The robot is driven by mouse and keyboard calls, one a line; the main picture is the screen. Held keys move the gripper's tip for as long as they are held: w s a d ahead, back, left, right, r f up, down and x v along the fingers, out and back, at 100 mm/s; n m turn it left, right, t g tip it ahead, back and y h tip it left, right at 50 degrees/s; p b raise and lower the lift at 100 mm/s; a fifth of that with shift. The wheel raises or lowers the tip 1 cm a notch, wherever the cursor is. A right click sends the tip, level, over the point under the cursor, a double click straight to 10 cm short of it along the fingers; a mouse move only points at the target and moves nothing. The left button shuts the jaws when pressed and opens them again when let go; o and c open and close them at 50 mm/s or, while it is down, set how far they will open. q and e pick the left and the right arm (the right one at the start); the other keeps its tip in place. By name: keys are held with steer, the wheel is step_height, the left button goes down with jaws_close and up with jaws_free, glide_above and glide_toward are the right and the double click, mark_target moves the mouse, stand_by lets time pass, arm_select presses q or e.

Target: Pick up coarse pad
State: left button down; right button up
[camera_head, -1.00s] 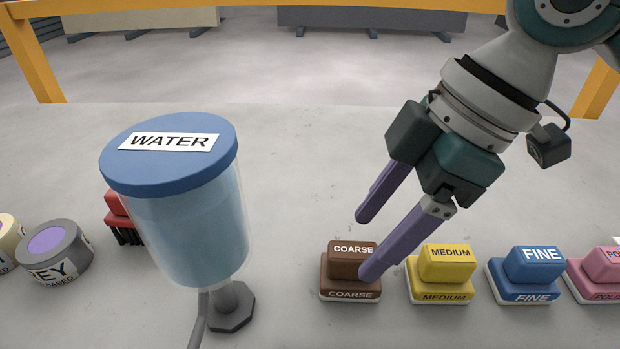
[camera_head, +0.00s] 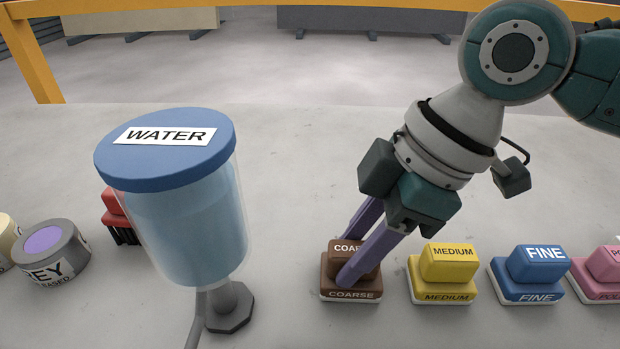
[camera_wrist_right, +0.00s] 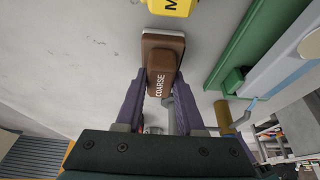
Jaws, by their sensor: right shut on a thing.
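The brown coarse pad (camera_head: 340,293) sits on the grey stone slab in the head view, its handle block labelled COARSE. It also shows in the right wrist view (camera_wrist_right: 160,60) between the two purple fingers. My right gripper (camera_head: 352,262) is shut on the pad's upper block, one finger on each side, and partly covers its label. The pad's base appears to rest on the slab. My left gripper is not in view.
A yellow medium pad (camera_head: 447,265), a blue fine pad (camera_head: 538,268) and a pink pad (camera_head: 604,268) stand in a row to the right. A water container (camera_head: 180,215) stands to the left, with a red brush (camera_head: 115,212) and grey tin (camera_head: 48,255) beyond it.

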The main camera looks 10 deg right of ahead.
mark_target(355, 249)
jaws_close()
steer(key=shift+r, duration=0.15)
